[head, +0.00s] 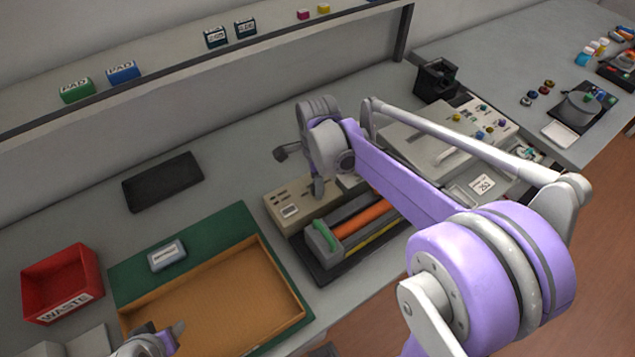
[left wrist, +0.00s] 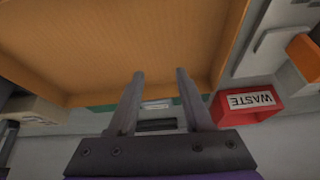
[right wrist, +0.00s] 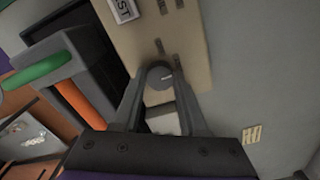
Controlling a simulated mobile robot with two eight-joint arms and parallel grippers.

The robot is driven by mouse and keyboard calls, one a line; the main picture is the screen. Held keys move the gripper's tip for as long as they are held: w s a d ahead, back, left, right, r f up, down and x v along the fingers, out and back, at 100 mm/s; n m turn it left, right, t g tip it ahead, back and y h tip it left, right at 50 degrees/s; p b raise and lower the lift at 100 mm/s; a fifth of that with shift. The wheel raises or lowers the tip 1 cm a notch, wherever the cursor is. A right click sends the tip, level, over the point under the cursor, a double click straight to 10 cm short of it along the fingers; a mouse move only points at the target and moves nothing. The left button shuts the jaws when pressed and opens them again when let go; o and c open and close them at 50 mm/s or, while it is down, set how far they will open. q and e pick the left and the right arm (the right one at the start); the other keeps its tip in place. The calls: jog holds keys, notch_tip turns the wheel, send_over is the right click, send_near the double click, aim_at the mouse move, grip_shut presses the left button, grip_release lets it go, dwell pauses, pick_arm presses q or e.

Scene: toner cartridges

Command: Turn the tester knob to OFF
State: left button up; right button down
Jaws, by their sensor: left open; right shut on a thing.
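The tester is a beige box (head: 285,208) in the head view, at the back of a dark cradle. Its knob (right wrist: 159,76) shows in the right wrist view as a round grey dial with a pale pointer line, on the beige panel (right wrist: 196,52). My right gripper (head: 317,188) is over the tester, its fingers on both sides of the knob and shut on it. Small dark panel marks are too blurred to read. In the head view the gripper hides the knob. My left gripper (left wrist: 160,74) is open and empty above the orange-brown tray (left wrist: 110,40).
A cartridge with an orange roller (head: 362,221) and green handle (head: 324,230) lies in front of the tester. A green mat (head: 236,226) surrounds the tray. A red WASTE bin (head: 62,282) stands left. A grey machine (head: 425,135) stands right, behind my right arm. Counter behind the mat is mostly clear.

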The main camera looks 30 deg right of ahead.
jog(key=shift+n, duration=0.4)
pick_arm(q)
jog(key=shift+f, duration=0.15)
pick_arm(e)
jog(key=n, duration=0.2)
jog(key=shift+n, duration=0.4)
pick_arm(q)
jog(key=shift+s+f, duration=0.1)
pick_arm(e)
jog(key=n, duration=0.3)
jog(key=shift+n, duration=0.4)
pick_arm(q)
jog(key=shift+f+b, duration=0.15)
jog(key=shift+b, duration=0.2)
pick_arm(e)
jog(key=n, duration=0.6)
jog(key=shift+n, duration=0.3)
jog(key=shift+c, duration=2.2)
grip_release()
jog(key=shift+r, duration=0.1)
